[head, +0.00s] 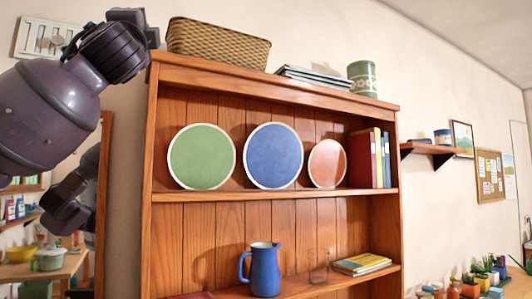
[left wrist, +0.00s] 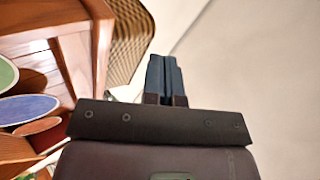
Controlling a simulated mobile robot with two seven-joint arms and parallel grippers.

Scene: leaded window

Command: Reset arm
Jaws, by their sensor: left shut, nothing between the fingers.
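My left arm comes in from the left in the head view and is raised beside the upper left corner of the wooden hutch (head: 274,195). Its hand end is near the woven basket (head: 218,43), and the fingertips are not clear there. In the left wrist view my left gripper (left wrist: 164,78) is shut with its two dark fingers together and nothing between them. Behind the fingers are the pale wall and, to the left, the basket (left wrist: 130,38) and the tilted hutch. My right gripper is in neither view.
Green (head: 202,156), blue (head: 273,155) and terracotta (head: 327,163) plates stand on the upper shelf beside books (head: 365,159). A blue jug (head: 263,270) stands below. A green canister (head: 362,77) is on top. A mirror (head: 104,190) hangs left of the hutch.

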